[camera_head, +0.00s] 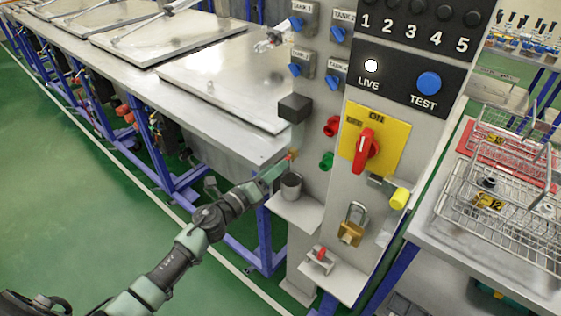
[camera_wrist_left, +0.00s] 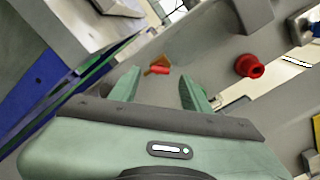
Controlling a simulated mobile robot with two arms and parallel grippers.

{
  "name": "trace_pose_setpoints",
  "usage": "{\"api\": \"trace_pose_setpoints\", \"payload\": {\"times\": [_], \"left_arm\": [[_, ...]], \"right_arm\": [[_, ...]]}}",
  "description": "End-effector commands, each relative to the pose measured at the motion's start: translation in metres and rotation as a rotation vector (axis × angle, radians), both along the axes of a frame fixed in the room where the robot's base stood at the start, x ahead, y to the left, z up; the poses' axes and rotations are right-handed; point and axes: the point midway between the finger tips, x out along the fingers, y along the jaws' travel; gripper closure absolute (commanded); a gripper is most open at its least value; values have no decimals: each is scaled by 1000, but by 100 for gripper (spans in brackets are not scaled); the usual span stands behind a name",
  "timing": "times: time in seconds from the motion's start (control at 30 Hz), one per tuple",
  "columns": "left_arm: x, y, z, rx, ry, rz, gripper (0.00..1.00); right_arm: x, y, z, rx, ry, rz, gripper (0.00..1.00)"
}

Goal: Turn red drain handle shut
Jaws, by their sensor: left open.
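The drain handle (camera_wrist_left: 160,70) is a small red lever on an orange-brown fitting, on the grey panel in the left wrist view. It shows between and just beyond the fingertips of my left gripper (camera_wrist_left: 162,84). I cannot tell whether the fingers touch it. In the head view my left gripper (camera_head: 281,169) reaches in from the left to the panel's edge, above a small grey cup. Only a speck of the red handle (camera_head: 291,156) shows there at the fingertips. My left gripper is open. My right gripper is not in view.
A red round port (camera_head: 332,126) and a green one (camera_head: 326,160) are right of the gripper; the red port (camera_wrist_left: 249,66) also shows in the left wrist view. A grey cup (camera_head: 291,186) stands on a ledge below. A steel table (camera_head: 223,130) is to the left.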

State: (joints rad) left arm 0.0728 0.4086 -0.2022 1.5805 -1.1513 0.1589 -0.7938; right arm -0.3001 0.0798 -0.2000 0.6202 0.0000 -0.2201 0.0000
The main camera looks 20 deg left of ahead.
Motion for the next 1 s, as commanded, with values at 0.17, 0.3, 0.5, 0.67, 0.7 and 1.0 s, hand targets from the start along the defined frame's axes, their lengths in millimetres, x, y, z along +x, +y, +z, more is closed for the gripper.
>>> {"api": "trace_pose_setpoints", "payload": {"times": [0.17, 0.3, 0.5, 0.67, 0.7, 1.0], "left_arm": [[22, -8, 1, -3, 0, 1, 53], [28, -10, 0, -3, 2, 1, 53], [28, -11, 0, -3, 2, -1, 53], [28, -10, -1, -2, 2, 0, 86], [28, -10, -1, -2, 2, 0, 97], [28, -10, -1, -18, 8, 0, 100]], "right_arm": [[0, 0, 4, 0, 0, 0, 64], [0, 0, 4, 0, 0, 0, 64], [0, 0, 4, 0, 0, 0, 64], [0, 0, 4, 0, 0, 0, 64], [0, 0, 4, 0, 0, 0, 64], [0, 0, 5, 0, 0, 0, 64]]}}
